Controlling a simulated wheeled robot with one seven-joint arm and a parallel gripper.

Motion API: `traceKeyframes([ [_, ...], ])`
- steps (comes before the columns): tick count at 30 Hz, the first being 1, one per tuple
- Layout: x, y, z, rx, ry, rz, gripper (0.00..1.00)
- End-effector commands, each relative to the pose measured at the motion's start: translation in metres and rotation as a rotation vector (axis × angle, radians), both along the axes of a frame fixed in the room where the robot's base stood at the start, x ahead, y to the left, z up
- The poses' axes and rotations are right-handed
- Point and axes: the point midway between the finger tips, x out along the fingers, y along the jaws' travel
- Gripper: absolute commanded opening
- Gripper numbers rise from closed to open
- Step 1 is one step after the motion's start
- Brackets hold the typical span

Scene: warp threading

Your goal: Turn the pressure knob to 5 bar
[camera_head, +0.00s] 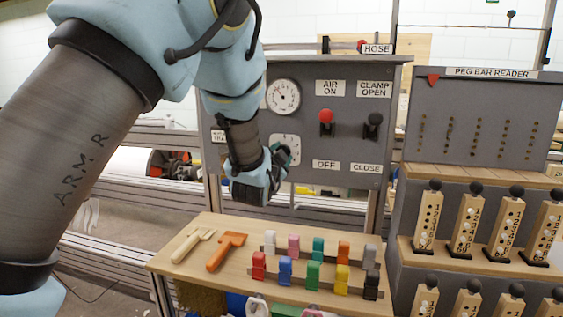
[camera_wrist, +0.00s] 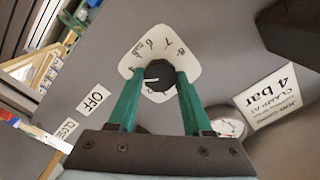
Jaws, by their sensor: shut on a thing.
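The pressure knob (camera_wrist: 158,74) is round and black with a white pointer line. It sits on a white dial plate (camera_wrist: 160,42) with numbers, on the grey panel. In the wrist view the pointer line runs toward the lower left; I cannot tell which number it marks. My gripper (camera_wrist: 161,77) has its green fingers on both sides of the knob, shut on it. In the head view my gripper (camera_head: 282,158) hides the knob and part of the dial plate (camera_head: 288,142). A round gauge (camera_head: 283,97) is above it; its reading is too small to tell.
A red lever (camera_head: 326,118) stands up by AIR ON, and a black lever (camera_head: 373,122) by CLAMP OPEN. A job card (camera_wrist: 276,95) reads 4 bar. Below is a wooden shelf (camera_head: 205,262) with coloured clips and two tools. A peg bar rack (camera_head: 475,120) stands right.

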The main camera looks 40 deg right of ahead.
Motion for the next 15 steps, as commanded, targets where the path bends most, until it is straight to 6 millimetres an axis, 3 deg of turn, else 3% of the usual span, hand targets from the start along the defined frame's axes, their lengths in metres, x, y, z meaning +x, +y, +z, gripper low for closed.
traceKeyframes([
  [15,-0.0009,-0.0002,-0.0026,0.255,-0.395,-0.001,0.0],
])
